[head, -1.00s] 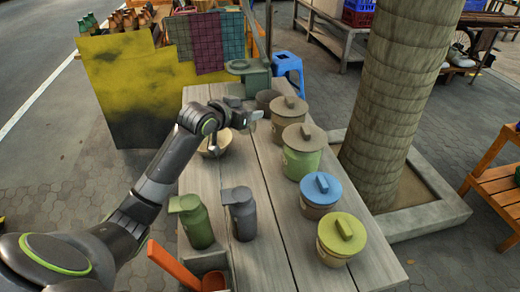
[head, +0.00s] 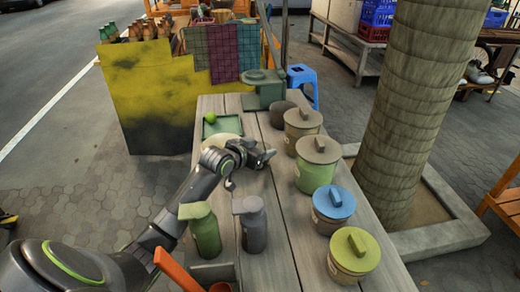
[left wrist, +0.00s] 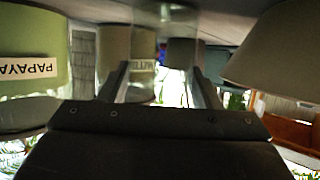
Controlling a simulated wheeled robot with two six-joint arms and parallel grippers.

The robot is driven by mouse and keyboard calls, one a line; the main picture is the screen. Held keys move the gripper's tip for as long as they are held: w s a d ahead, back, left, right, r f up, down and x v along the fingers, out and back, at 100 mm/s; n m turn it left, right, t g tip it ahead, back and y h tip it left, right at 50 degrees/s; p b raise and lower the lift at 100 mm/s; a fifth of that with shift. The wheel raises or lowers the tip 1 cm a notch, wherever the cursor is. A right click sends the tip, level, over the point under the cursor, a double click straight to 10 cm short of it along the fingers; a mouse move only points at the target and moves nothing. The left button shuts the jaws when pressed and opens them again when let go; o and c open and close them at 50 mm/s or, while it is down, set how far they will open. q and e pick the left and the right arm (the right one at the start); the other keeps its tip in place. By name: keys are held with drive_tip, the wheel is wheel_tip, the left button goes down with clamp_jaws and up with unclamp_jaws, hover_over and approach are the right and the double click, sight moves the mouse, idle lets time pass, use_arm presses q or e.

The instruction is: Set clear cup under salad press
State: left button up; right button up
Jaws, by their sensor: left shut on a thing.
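The grey-green press (head: 265,92) stands at the far end of the table, with a round top plate and a block-like base. My left gripper (head: 262,157) is over the middle of the table, between the cream bowl and the lidded jars, well short of the press. In the left wrist view its two fingers (left wrist: 155,88) stand apart, shut on a see-through thing, which I take to be the clear cup; its outline is barely visible against the jars behind. My right gripper is not in view.
Several lidded jars (head: 316,160) line the table's right side. A green bottle (head: 205,232) and a grey bottle (head: 252,228) stand at the near left. A tray (head: 232,124) with a green fruit (head: 210,117) and a cream bowl (head: 214,142) lie at the back left.

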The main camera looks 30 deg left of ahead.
use_arm(q)
drive_tip(key=shift+f, duration=0.15)
drive_tip(key=o, duration=1)
drive_tip(key=shift+c, duration=0.2)
drive_tip(key=shift+o, duration=0.2)
